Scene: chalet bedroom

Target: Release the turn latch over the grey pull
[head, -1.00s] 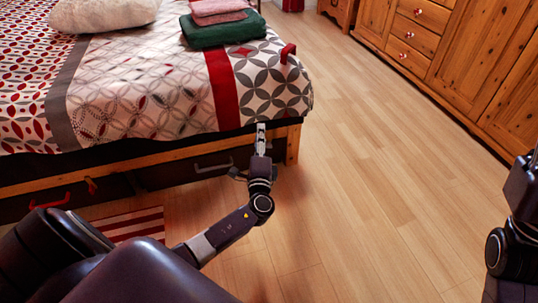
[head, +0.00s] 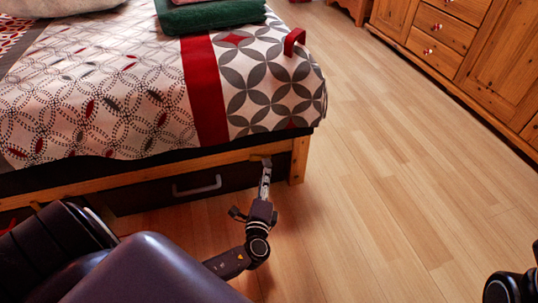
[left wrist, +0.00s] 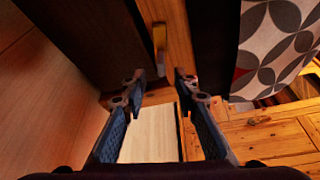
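The grey pull (head: 197,186) is a bar handle on the dark drawer front (head: 140,194) under the bed. The turn latch (left wrist: 160,45) shows in the left wrist view as a small tan piece on the wooden rail, ahead of the gap between my fingers. In the head view my gripper's tip largely covers that spot. My left gripper (head: 265,175) is up and right of the pull, its tip close to the rail. In the left wrist view its fingers (left wrist: 161,77) are apart with nothing between them. My right gripper is out of view; only part of that arm shows.
The wooden bed rail (head: 120,180) runs above the drawer to a corner post (head: 298,160). A patterned bedspread (head: 110,100) hangs just above. A red handle-shaped piece (head: 294,40) is on the bed corner. Open wooden floor (head: 400,170) lies right, before a wooden cabinet (head: 485,50).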

